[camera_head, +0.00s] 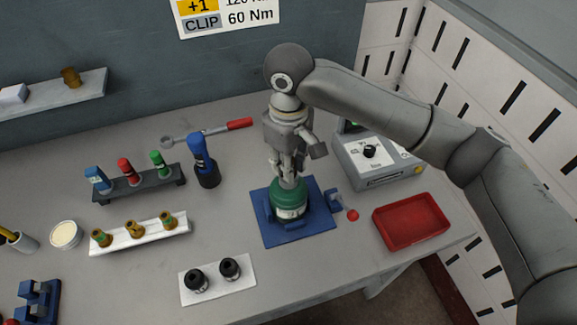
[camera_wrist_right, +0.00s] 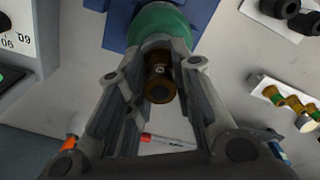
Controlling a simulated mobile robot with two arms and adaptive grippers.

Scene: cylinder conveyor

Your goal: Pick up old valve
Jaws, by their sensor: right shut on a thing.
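The old valve (camera_wrist_right: 159,82) is a dark brass-brown piece on top of the green cylinder (camera_head: 290,198). In the head view my gripper's fingers hide it. The cylinder stands upright on a blue base plate (camera_head: 321,224), and its green top also shows in the wrist view (camera_wrist_right: 160,20). My right gripper (camera_head: 289,174) points straight down over the cylinder and is shut on the old valve, one finger on each side. I cannot tell whether the valve is still seated in the cylinder. My left gripper is not in view.
A red tray (camera_head: 412,245) lies right of the plate, with a grey dial box (camera_head: 379,158) behind it. A white rack (camera_head: 150,235) holds brass valves at left. A white plate (camera_head: 217,290) with two black parts lies in front. A blue-black tool (camera_head: 205,165) stands left.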

